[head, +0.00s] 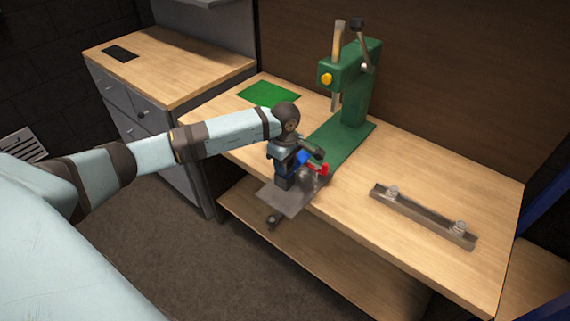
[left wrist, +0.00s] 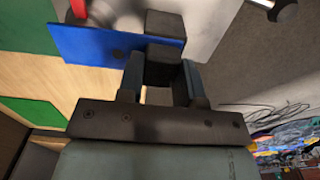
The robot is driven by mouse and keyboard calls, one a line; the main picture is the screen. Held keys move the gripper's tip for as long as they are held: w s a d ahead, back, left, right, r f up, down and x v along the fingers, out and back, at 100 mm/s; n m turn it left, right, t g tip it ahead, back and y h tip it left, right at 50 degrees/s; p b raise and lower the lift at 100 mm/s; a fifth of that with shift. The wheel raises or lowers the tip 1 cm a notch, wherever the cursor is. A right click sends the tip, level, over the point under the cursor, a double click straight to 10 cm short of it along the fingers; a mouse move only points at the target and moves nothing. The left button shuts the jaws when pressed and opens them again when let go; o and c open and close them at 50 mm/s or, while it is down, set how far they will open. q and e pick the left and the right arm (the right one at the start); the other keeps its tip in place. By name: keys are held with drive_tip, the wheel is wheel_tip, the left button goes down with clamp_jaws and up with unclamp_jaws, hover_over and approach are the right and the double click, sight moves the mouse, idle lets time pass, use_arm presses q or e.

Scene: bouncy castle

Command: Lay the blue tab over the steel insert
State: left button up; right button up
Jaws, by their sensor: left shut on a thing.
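My left gripper (head: 287,180) is shut on the blue tab (head: 303,157) at the table's front edge. In the left wrist view, the blue tab (left wrist: 95,45) is a flat blue strip with its right end between the dark fingertips (left wrist: 164,40). A flat grey metal plate (head: 278,202) lies just beneath the gripper and juts past the table edge. I cannot tell whether this plate is the steel insert or whether the tab touches it. A red-handled part (head: 323,170) stands beside the tab. My right gripper is not in view.
A green press (head: 350,85) stands on its green base (head: 340,140) behind the gripper. A green mat (head: 270,93) lies at the back left. A metal bar with two bolts (head: 425,216) lies on the right.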

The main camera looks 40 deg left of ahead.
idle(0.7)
use_arm(q)
drive_tip(key=o, duration=1)
wheel_tip(320, 180, up, 14)
drive_tip(key=b, duration=0.1)
drive_tip(key=shift+b, duration=0.3)
drive_tip(key=shift+d+f, duration=0.1)
